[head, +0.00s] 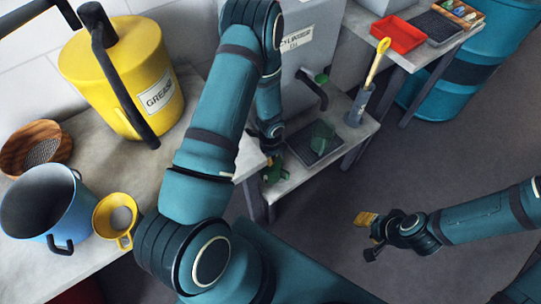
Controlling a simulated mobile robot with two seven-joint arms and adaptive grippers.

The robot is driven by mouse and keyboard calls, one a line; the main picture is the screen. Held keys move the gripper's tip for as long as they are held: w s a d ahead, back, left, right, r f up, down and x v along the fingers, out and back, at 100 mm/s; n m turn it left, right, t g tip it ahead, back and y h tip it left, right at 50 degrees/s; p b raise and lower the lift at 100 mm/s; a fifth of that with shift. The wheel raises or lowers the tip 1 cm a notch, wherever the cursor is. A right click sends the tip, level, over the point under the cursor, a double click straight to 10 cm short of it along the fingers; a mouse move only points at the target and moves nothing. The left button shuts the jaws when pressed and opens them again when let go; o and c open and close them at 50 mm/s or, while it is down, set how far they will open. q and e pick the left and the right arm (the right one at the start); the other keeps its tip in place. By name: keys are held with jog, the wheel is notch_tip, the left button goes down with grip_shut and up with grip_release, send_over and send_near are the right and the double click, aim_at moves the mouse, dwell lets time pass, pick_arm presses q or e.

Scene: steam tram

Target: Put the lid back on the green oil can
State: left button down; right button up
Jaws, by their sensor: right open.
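A grey cylinder-oil tank (300,35) with a green-topped tap (321,79) stands behind the tray. A grey holder (358,108) with a yellow-handled tool is right of it. A yellow grease can (120,75), blue pot (42,215) and yellow funnel (112,222) stand left. Floor around my right gripper is clear.

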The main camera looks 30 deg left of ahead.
pick_arm(q)
jog(key=shift+f, duration=0.2)
dwell(0.5)
jog(key=shift+c, duration=1.7)
grip_release()
jog(key=shift+r, duration=0.15)
jog(key=shift+r+p, duration=2.15)
jog(key=shift+r, duration=0.75)
grip_shut()
